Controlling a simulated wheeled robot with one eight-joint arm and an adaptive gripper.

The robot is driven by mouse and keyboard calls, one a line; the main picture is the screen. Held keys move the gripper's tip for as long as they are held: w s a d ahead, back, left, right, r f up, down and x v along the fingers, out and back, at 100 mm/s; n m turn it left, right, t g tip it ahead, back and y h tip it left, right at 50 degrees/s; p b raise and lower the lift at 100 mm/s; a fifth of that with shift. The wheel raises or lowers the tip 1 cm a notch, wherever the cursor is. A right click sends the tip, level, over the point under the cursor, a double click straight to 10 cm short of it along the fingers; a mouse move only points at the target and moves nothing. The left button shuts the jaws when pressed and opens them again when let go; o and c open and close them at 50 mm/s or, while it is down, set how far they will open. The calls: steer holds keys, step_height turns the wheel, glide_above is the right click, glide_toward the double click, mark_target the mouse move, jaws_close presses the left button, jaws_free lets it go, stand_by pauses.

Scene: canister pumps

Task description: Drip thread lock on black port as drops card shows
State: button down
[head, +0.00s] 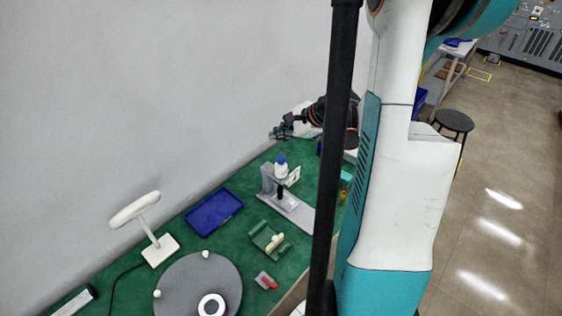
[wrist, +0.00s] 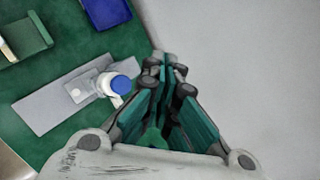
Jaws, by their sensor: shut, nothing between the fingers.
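A white bottle with a blue cap (head: 281,168) stands upright at the grey pump stand (head: 296,212). In the wrist view the bottle (wrist: 120,86) shows from above, left of my gripper. A dark upright part (head: 280,192) sits below the bottle; I cannot tell whether it is the black port. A small white card (head: 293,176) with an unreadable dark mark stands beside the bottle; it may be the drops card. My gripper (head: 282,131) is beyond the bottle, near the wall, and apart from it. In the wrist view my gripper (wrist: 164,66) is shut and empty.
A blue tray (head: 214,212), a green holder (head: 262,234) with a pale piece, a red-and-grey item (head: 266,281), a round grey turntable (head: 190,285) and a white lamp (head: 160,250) occupy the green bench. The wall runs along its back. My arm hides the bench's right side.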

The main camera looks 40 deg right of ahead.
mark_target(280, 160)
steer(key=shift+f+b, duration=2)
steer(key=shift+f, duration=0.95)
steer(key=shift+f, duration=0.15)
steer(key=shift+f+b, duration=0.3)
steer(key=shift+b, duration=0.2)
steer(key=shift+f+b, duration=0.55)
steer(key=shift+f, duration=0.05)
steer(key=shift+r, duration=0.2)
steer(key=shift+r+p, duration=0.7)
steer(key=shift+r, duration=0.2)
steer(key=shift+r+p, duration=1.75)
steer(key=shift+r, duration=0.8)
